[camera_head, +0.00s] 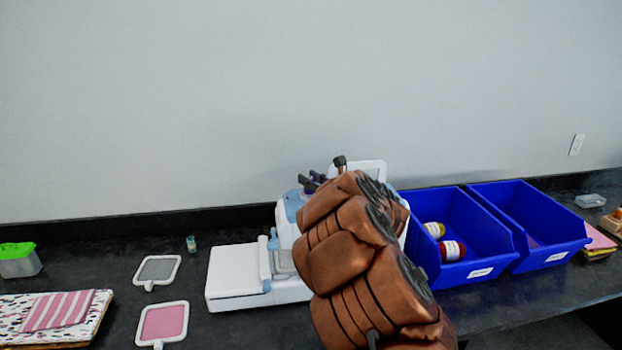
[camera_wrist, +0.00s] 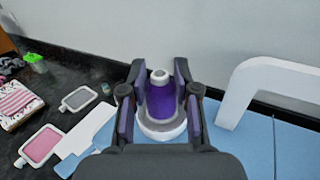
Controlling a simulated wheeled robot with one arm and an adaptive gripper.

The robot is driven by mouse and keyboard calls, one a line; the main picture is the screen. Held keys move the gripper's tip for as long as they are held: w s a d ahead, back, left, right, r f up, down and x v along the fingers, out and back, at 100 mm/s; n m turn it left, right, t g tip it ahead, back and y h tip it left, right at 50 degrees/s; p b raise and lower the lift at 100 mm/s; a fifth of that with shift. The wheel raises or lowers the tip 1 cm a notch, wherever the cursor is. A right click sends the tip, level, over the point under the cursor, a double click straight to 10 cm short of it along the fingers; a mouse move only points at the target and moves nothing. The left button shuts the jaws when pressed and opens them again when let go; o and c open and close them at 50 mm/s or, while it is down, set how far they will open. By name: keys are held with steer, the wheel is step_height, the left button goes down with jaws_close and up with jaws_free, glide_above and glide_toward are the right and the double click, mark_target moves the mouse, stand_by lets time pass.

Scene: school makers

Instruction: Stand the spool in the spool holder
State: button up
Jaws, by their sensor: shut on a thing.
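My gripper (camera_wrist: 161,78) is shut on a purple spool (camera_wrist: 162,101) with a white top, seen in the wrist view. The spool looks upright between the two fingers. A white round piece (camera_wrist: 163,131) shows at its lower end, over the light blue top of the machine; I cannot tell if this is the spool's base or the spool holder, or whether they touch. In the head view my gripper (camera_head: 312,182) is a small dark shape above the white and blue machine (camera_head: 240,271). My brown arm hides much of the machine there.
Blue bins (camera_head: 477,277) stand right of the machine, the nearer holding red and yellow spools. A grey hoop (camera_head: 158,269) and a pink hoop (camera_head: 163,322) lie to the left. A white arched handle (camera_wrist: 240,83) rises beside my gripper. The wall is close behind.

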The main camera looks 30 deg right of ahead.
steer(key=shift+f+b, duration=0.45)
steer(key=shift+b, duration=0.3)
steer(key=o, duration=1)
steer(key=shift+r, duration=0.1)
steer(key=shift+r+p, duration=0.15)
steer(key=shift+p, duration=0.15)
steer(key=shift+r+p, duration=0.45)
steer(key=shift+p, duration=0.3)
steer(key=shift+s+d+f+b, duration=0.15)
steer(key=shift+s+b, duration=0.6)
steer(key=shift+s, duration=1.25)
steer(key=shift+s+d+f+b, duration=0.2)
steer(key=shift+s+b, duration=0.6)
steer(key=shift+s, duration=1.2)
steer(key=shift+s+d+r+b, duration=0.2)
steer(key=shift+s+b, duration=0.55)
steer(key=shift+s, duration=1.25)
steer(key=shift+f, duration=0.1)
